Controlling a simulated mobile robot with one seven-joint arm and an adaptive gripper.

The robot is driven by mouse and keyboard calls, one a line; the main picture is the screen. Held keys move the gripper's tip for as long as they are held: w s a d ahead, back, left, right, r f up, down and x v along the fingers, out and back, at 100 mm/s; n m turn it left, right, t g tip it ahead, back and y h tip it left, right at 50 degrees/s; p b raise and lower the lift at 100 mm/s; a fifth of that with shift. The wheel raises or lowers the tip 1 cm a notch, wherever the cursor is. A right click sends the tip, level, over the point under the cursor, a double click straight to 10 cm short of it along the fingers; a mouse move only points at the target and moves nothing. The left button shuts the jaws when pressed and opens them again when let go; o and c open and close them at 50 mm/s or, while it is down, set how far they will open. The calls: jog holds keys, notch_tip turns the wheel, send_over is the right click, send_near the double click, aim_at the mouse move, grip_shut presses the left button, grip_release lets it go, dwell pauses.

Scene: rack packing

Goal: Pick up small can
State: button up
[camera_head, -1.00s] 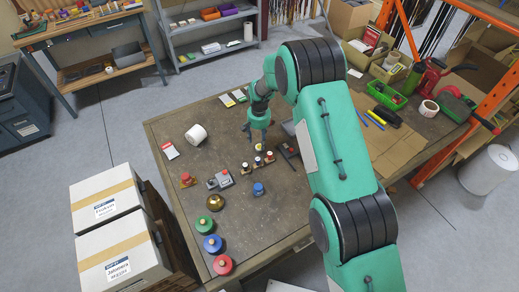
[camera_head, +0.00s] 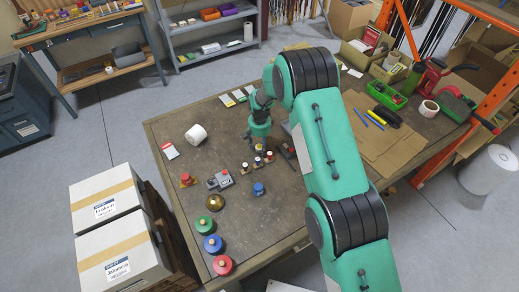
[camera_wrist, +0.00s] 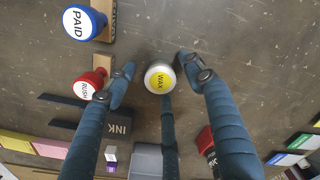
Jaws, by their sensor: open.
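The small can, with a yellow lid marked WAX (camera_wrist: 159,80), stands on the dark worktable in the middle of the wrist view. My gripper (camera_wrist: 156,64) is open, with its blue-grey fingers spread on either side of the can and a third finger below it in the picture. I cannot tell whether any finger touches it. In the head view my gripper (camera_head: 257,142) is over the table, just behind the small stamp rack. The can is hard to make out there, partly hidden by the fingers.
A blue PAID stamp (camera_wrist: 80,22) and a red RUSH stamp (camera_wrist: 88,86) are close to the left finger. A dark INK box (camera_wrist: 117,122) lies near it. Colored knobs, including a green one (camera_head: 204,224), stand at the table's front left.

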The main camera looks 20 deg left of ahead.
aim_at(259, 147)
jog(key=shift+f, duration=0.3)
dwell(0.4)
jog(key=c, duration=1.2)
jog(key=shift+r, duration=0.2)
jog(key=shift+c, duration=0.2)
notch_tip(259, 147, up, 10)
jog(key=shift+f, duration=0.2)
